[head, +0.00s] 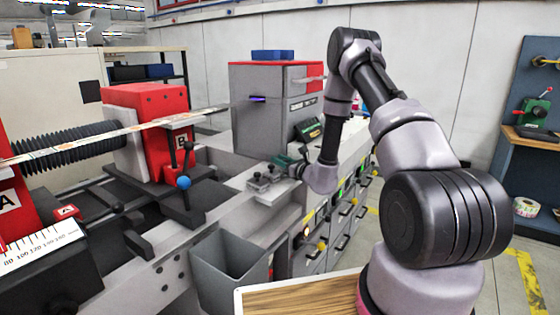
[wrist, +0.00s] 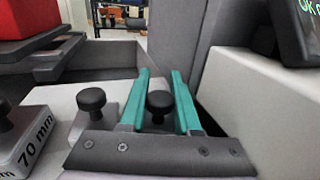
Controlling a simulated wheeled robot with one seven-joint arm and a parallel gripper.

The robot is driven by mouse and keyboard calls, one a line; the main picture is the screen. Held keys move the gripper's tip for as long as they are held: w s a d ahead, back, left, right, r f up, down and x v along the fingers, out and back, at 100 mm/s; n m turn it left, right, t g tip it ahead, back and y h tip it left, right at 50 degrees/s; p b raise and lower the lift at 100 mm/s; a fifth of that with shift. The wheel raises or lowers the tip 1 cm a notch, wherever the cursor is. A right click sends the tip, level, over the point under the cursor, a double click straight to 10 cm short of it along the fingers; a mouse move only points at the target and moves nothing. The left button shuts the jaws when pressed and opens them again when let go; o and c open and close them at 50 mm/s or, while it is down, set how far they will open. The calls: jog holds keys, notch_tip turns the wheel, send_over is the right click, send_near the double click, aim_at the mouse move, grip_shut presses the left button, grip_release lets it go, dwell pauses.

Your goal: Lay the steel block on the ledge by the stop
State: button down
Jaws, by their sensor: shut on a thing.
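My gripper (wrist: 159,76) has two teal fingers, one on each side of a black knob (wrist: 160,103). It is shut on this knobbed piece, which I take to be the steel block; its body is mostly hidden by the gripper. Beside it on the left stand a grey block marked 70 mm (wrist: 32,148) and another block with a black knob (wrist: 91,98). In the head view my gripper (head: 284,161) is low over the grey machine top, just right of the small grey blocks (head: 262,182). I cannot make out the ledge and the stop for certain.
A tall grey cabinet with a red top (head: 272,105) stands behind my gripper, with a small green display (head: 309,129) close by. A grey bin (head: 228,272) hangs in front.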

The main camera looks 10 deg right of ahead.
jog(key=shift+f, duration=0.1)
jog(key=c, duration=1)
grip_release()
jog(key=shift+f, duration=0.1)
jog(key=shift+c, duration=0.2)
jog(key=o, duration=0.4)
